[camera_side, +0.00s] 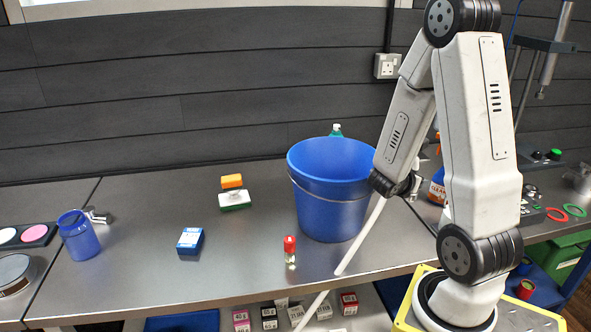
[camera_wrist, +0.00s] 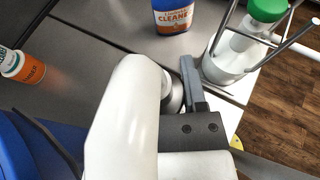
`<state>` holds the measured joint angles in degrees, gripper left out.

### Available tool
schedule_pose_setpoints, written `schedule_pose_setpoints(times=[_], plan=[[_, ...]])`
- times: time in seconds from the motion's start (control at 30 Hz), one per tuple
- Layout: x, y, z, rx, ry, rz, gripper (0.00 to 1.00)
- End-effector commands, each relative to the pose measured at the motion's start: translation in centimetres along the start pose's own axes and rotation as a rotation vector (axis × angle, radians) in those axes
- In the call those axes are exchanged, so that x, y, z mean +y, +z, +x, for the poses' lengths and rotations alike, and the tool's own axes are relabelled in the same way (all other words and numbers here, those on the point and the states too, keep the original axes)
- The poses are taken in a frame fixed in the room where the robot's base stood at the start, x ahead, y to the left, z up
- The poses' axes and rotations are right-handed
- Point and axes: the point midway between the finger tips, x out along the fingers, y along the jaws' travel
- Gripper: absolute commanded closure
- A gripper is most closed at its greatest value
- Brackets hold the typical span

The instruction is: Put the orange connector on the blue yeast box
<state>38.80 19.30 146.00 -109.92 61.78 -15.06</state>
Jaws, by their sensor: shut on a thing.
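The blue yeast box (camera_side: 190,241), with a white label on top, lies left of centre on the metal counter; nothing rests on it. An orange block (camera_side: 231,181) lies at the back, behind a white and green sponge (camera_side: 235,200). I cannot tell if it is the connector; no other clear connector shows. My gripper (camera_side: 397,186) is high beside the blue bucket's right side, far right of the box. In the wrist view one dark jaw (camera_wrist: 190,80) shows; a large white tube (camera_wrist: 128,115) covers the other. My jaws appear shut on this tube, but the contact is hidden.
A large blue bucket (camera_side: 332,195) stands between my gripper and the box. A small red-capped vial (camera_side: 290,251) stands near the front edge. A blue jar (camera_side: 78,236) is at left. A cleaner bottle (camera_wrist: 173,16) shows in the wrist view. Counter around the box is clear.

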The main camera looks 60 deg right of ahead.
Motion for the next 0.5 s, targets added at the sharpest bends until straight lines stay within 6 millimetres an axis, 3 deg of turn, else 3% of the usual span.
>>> schedule_pose_setpoints(times=[0.5], plan=[[1.9, 6.9, -2.6, 0.001, 0.051, -0.012, 1.00]])
